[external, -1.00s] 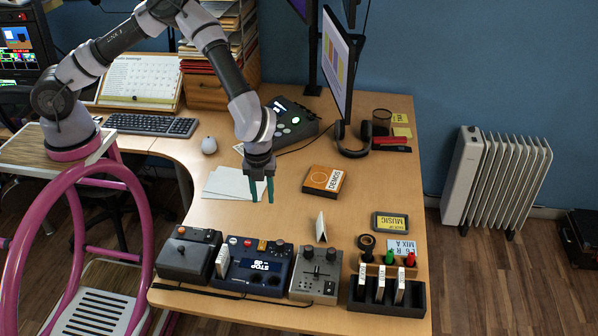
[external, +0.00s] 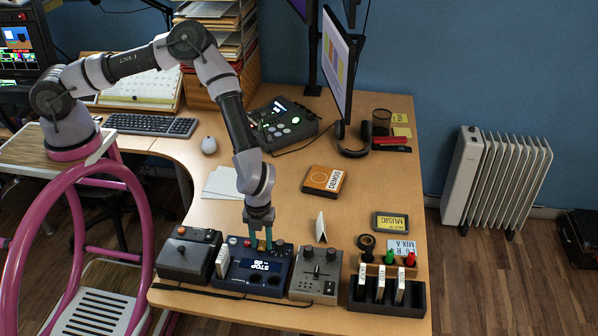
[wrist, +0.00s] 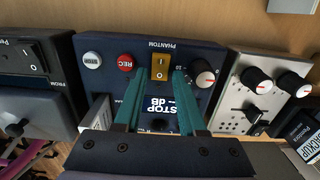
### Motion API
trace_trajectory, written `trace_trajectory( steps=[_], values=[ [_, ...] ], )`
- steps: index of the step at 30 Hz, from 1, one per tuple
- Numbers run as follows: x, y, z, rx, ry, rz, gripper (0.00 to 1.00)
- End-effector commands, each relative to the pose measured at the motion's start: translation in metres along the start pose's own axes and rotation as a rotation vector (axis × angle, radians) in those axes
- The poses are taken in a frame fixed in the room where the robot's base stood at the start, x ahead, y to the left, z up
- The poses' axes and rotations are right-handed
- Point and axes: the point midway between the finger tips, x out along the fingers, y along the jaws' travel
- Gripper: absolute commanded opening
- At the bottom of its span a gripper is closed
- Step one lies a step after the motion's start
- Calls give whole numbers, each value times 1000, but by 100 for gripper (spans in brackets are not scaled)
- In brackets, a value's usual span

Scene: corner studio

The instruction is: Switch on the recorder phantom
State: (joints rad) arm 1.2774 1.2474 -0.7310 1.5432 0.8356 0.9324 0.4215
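The recorder (external: 240,280) is a dark blue box at the desk's front edge. Its lit display (wrist: 160,106) reads STOP and dB. The phantom switch (wrist: 160,67) is a yellow rocker marked I and O, under the PHANTOM label in the wrist view; which side is pressed I cannot tell. In the external view the fingers largely hide it. My gripper (external: 261,238) points down over the recorder's back part. Its two teal fingers, also in the wrist view (wrist: 159,74), are apart with nothing between them, their tips either side of the switch. Whether they touch the panel is unclear.
On the recorder, the STOP button (wrist: 92,60), red REC button (wrist: 125,62) and a knob (wrist: 205,78) flank the switch. A grey mixer box (external: 318,273) stands to the right, a dark box (external: 188,255) to the left. A white card (external: 320,228) stands behind the mixer.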

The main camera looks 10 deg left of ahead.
Motion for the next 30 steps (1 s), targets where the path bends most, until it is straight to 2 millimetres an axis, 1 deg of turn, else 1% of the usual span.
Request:
trace_trajectory(
  steps=[8,9,11,12,17,25,30],
  values=[
    [2,0,0,0,0,0,40],
    [1,0,0,0,0,0,25],
    [1,0,0,0,0,0,2],
    [1,0,0,0,0,0,0],
    [2,0,1,-2,14,2,0],
    [2,2,7,-5,200,6,0],
    [0,1,7,0,259,2,0]
  ],
)
